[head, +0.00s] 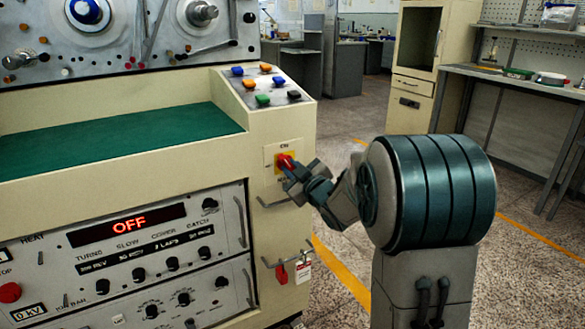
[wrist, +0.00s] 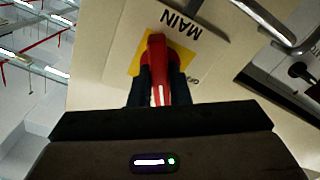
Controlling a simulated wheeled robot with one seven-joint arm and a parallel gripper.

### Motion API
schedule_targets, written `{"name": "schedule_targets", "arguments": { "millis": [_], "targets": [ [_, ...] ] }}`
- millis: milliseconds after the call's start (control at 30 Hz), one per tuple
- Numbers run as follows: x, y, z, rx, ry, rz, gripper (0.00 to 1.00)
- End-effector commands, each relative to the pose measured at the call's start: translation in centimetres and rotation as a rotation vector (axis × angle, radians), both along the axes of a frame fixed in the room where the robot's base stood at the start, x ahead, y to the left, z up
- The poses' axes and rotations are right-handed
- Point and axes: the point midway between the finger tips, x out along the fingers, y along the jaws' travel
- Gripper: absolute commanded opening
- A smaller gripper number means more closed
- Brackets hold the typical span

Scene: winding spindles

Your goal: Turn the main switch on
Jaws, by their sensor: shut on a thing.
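The main switch is a red rotary handle (head: 285,160) on a yellow plate (head: 279,168), on the cream end panel of the machine. In the wrist view the red handle (wrist: 157,62) sits on its yellow plate (wrist: 186,60) under the label MAIN, which appears upside down. My gripper (head: 290,170) is at the switch, and its two dark fingers (wrist: 160,85) are shut on the handle, one on each side. The lower part of the handle is partly hidden between the fingers. The machine's red display (head: 130,224) reads OFF.
Metal bar handles (head: 272,203) stick out below the switch. A red tag (head: 281,274) and a white tag (head: 303,271) hang lower down. Coloured buttons (head: 263,84) sit on the sloped panel above. Open floor (head: 520,270) lies to the right, with a workbench (head: 530,85) behind.

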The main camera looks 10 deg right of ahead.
Motion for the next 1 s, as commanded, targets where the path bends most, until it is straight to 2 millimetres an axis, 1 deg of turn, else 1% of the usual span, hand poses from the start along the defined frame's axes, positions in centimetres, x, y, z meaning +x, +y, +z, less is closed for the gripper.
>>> {"name": "schedule_targets", "arguments": {
  "millis": [200,500,700,1000],
  "targets": [
    [0.01,-0.04,0.13,0.193,0.064,-0.001,0.0],
    [0.01,-0.04,0.1,0.403,0.132,0.0,0.0],
    [0.0,-0.01,0.06,0.491,0.161,0.0,0.0],
    [0.01,0.0,-0.02,0.542,0.177,0.0,0.0]
  ]
}}
